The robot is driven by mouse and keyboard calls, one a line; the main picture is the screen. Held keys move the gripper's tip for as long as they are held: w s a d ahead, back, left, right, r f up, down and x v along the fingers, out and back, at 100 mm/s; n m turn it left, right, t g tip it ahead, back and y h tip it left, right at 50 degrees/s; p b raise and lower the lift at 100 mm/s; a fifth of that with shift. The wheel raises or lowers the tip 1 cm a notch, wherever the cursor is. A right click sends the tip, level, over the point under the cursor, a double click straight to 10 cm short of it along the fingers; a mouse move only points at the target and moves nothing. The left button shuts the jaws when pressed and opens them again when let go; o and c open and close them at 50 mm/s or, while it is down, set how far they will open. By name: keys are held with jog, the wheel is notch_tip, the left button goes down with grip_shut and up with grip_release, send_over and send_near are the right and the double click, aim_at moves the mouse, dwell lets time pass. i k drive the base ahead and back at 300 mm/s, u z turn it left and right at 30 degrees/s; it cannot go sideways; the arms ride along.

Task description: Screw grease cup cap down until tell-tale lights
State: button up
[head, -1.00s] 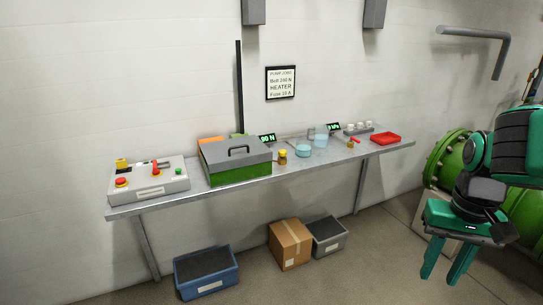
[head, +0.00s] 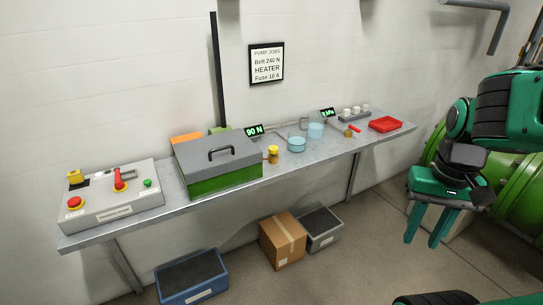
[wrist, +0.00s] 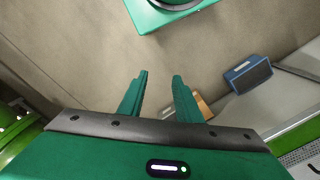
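A small yellow-capped cup (head: 273,154) stands upright on the bench, just right of the grey-lidded green case. It may be the grease cup; its cap thread and any tell-tale are too small to make out. A small brass fitting with a red handle (head: 353,129) sits farther right on the bench. My gripper (head: 420,240) hangs at the right, in front of the bench and well apart from it, fingers pointing down. In the wrist view my gripper (wrist: 160,76) has its two fingers apart with nothing between them.
The bench (head: 240,192) runs along the wall. It bears a control box (head: 110,205), the green case (head: 222,182), blue dishes (head: 297,145), a red tray (head: 385,124) and lit displays (head: 254,131). Bins and a carton (head: 283,240) stand below. Large green machinery (head: 510,185) is at right.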

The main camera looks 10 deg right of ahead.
aim_at(273, 150)
jog(key=u, duration=0.25)
jog(key=i, duration=0.9)
jog(key=u, duration=0.2)
